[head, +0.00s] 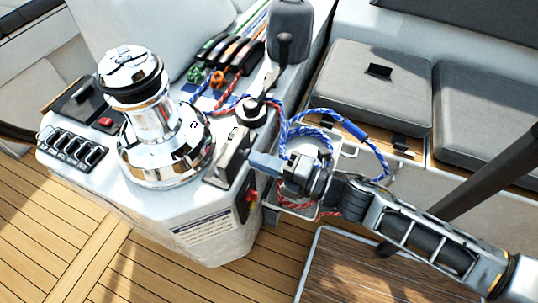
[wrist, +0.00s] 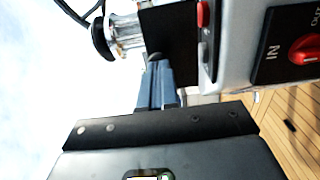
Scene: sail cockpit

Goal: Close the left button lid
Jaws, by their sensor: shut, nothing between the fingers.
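A dark lid (head: 230,158) stands raised on the console's right edge, seen nearly edge-on in the head view. In the wrist view it is a black square plate (wrist: 172,45), with a red button (wrist: 203,14) beside its base. My gripper (head: 254,161) is shut and empty, its bluish fingers pointing at the lid's outer face from the right. In the wrist view the fingertips (wrist: 156,62) overlap the lid's edge; I cannot tell whether they touch. Another dark lid (head: 76,98) with a red button (head: 106,122) is at the console's far left.
A chrome winch (head: 165,135) stands between the two lids. Blue rope (head: 350,128) loops close behind my gripper. A red rotary switch (wrist: 305,48) is on the console's side. A black lever (head: 289,35) rises behind, and a wooden table (head: 345,275) is below my arm.

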